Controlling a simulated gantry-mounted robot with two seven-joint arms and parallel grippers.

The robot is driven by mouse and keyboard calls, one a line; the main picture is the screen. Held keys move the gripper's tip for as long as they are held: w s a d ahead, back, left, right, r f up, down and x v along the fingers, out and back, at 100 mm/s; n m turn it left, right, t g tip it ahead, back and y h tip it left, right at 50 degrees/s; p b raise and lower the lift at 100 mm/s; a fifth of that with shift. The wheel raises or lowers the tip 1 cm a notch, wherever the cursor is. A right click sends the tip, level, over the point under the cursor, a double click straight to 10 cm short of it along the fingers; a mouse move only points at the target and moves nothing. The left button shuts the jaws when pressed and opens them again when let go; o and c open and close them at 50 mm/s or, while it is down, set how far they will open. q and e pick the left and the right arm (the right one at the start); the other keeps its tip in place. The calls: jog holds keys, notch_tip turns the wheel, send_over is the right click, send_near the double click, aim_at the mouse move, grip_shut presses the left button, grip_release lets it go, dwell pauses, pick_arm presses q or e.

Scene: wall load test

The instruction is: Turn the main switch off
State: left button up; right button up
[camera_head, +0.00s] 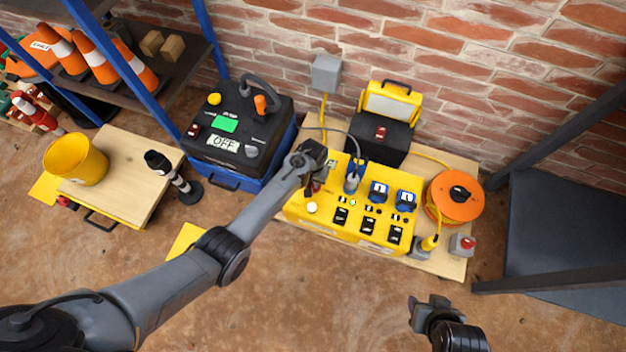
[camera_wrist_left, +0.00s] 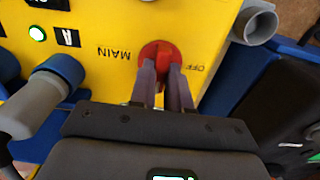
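The yellow power box (camera_head: 352,215) stands on a wooden board by the brick wall. Its red main switch (camera_wrist_left: 160,52) is a round knob between the printed words MAIN and OFF in the left wrist view. My left gripper (camera_head: 316,182) is at the left end of the box. In the wrist view its two fingers (camera_wrist_left: 166,78) are close together on either side of the knob's raised grip, with red showing between them. The fingers hide part of the knob. My right gripper (camera_head: 428,306) is empty, in front of the board and away from the box; its opening is unclear.
A blue plug with a cable (camera_head: 352,182) rises from the box near my left gripper. A black and blue machine (camera_head: 238,135) stands left. An orange cable reel (camera_head: 455,197) and a red button box (camera_head: 462,245) are right.

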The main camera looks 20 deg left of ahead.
pick_arm(q)
grip_shut()
